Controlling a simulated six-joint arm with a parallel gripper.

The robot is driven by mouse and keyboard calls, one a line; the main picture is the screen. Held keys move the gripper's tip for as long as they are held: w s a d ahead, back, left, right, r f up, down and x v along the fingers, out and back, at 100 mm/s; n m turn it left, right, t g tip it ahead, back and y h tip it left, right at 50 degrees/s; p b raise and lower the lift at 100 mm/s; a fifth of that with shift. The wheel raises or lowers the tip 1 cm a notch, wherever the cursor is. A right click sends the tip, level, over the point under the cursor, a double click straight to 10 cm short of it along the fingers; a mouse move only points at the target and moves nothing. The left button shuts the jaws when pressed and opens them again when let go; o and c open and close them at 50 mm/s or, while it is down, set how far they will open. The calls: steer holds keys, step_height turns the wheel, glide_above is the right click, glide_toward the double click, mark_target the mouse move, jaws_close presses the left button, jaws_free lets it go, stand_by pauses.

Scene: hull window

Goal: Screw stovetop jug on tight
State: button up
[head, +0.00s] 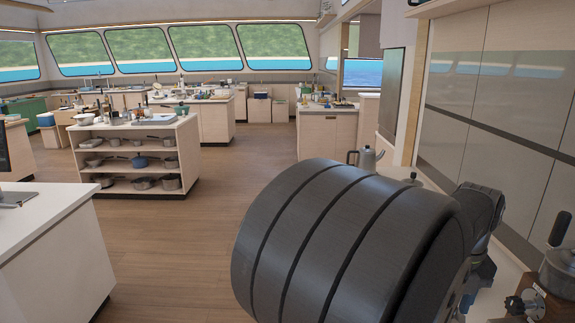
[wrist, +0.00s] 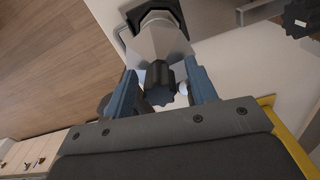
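In the wrist view, a silver faceted metal jug (wrist: 152,42) lies ahead of my gripper (wrist: 163,82), with a dark lobed knob (wrist: 160,84) at its near end. The two blue fingers stand on either side of the knob, apart, with visible gaps between them and it. My gripper looks open and not closed on anything. The jug's lower part and whatever it sits on are mostly hidden.
In the head view, a metal kettle (head: 367,158) and a dark-knobbed lid (head: 412,179) show behind my arm. Another dark knob (wrist: 300,17) is at the wrist view's upper right.

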steer(key=shift+r, duration=3.55)
steer(key=shift+f, duration=0.1)
step_height(320, 180, down, 6)
steer(key=shift+f, duration=0.45)
steer(key=shift+n, duration=2)
